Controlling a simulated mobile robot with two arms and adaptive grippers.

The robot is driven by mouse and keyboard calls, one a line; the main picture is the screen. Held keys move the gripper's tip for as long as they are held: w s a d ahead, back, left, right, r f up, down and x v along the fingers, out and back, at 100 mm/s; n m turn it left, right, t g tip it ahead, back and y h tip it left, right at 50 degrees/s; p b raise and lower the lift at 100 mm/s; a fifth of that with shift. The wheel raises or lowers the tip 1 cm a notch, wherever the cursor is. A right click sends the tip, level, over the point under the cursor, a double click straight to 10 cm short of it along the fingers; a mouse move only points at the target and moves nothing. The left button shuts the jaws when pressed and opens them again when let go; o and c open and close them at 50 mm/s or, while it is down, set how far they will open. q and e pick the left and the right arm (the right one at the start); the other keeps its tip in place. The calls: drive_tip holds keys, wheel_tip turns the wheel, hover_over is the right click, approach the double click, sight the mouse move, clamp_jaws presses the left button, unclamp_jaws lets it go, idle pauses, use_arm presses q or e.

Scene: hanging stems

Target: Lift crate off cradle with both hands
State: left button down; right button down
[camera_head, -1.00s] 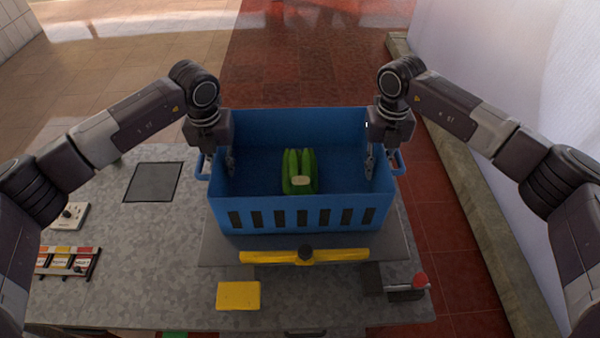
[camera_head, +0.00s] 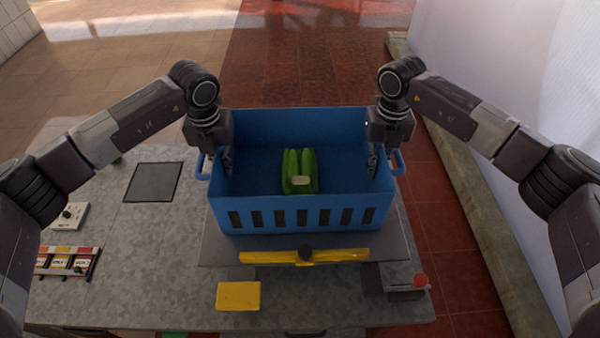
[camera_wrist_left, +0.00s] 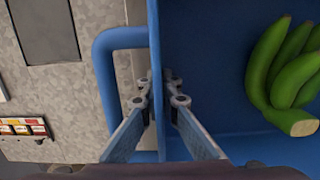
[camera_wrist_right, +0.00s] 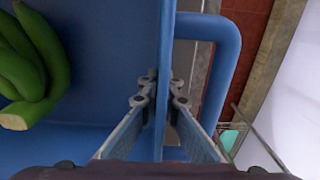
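The blue crate (camera_head: 302,213) sits level on the grey cradle (camera_head: 225,247), with a bunch of green bananas (camera_head: 300,172) inside. My left gripper (camera_head: 227,160) points down at the crate's left wall. In the left wrist view its fingers (camera_wrist_left: 157,88) lie on both sides of that wall, close against it, beside the left handle loop (camera_wrist_left: 103,75). My right gripper (camera_head: 371,160) is at the right wall. In the right wrist view its fingers (camera_wrist_right: 162,88) are likewise pressed close on both sides of the wall, next to the right handle loop (camera_wrist_right: 228,70). Exact finger contact is partly hidden.
A yellow bar (camera_head: 335,255) with a dark knob lies in front of the crate. A dark square plate (camera_head: 153,182) lies left of the crate.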

use_arm(q)
drive_tip(key=shift+w+r, duration=0.1)
drive_tip(key=shift+r, duration=0.15)
use_arm(e)
drive_tip(key=shift+w+r, duration=0.1)
drive_tip(key=shift+r, duration=0.1)
